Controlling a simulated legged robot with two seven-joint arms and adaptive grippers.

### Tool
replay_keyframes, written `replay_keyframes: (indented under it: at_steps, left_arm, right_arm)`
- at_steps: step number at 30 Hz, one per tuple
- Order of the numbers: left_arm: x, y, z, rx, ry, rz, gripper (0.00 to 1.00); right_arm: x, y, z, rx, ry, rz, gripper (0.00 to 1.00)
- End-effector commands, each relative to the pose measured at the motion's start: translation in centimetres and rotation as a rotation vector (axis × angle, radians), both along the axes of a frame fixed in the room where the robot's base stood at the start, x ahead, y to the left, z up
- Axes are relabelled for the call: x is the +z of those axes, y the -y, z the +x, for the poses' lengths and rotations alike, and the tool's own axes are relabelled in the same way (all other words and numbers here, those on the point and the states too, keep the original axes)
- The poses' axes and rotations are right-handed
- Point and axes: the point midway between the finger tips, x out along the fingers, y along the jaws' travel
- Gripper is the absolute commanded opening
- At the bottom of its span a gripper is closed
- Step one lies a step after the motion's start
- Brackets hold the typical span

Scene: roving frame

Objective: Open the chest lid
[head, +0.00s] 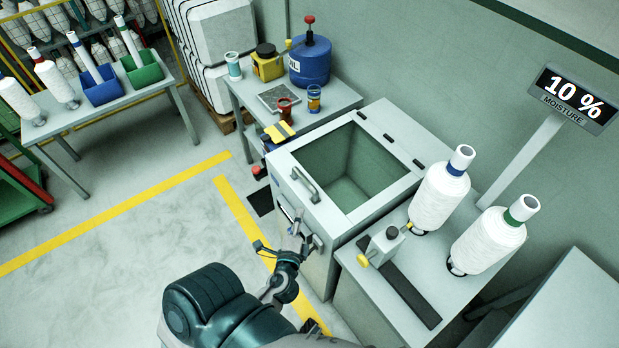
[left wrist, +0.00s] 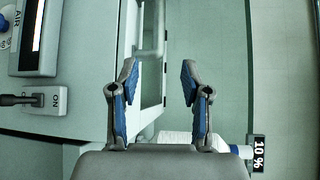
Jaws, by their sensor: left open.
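The grey chest (head: 325,232) stands in the middle of the head view. Its lid (head: 375,208) has a large window and looks down flat on the chest. A bar handle (head: 305,184) sits on the lid's front edge, with dark hinges at the far side. My left gripper (head: 281,240) is open and empty in front of the chest's front panel, below the handle. In the left wrist view, the open fingers (left wrist: 158,75) show with a pale bar, likely the handle (left wrist: 150,53), beyond them and apart from them. My right gripper is not in view.
A side table (head: 400,285) with white yarn cones (head: 440,198) adjoins the chest on the right. Another table with a blue canister (head: 310,62) and cups stands behind it.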

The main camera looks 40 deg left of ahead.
Motion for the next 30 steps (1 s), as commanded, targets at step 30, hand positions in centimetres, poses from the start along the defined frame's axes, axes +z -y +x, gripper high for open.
replay_keyframes:
  at_steps: [30]
  left_arm:
    - [-2.2,-7.8,13.7,-0.002,0.0,-0.005,0.47]
  right_arm:
    - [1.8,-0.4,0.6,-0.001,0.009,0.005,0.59]
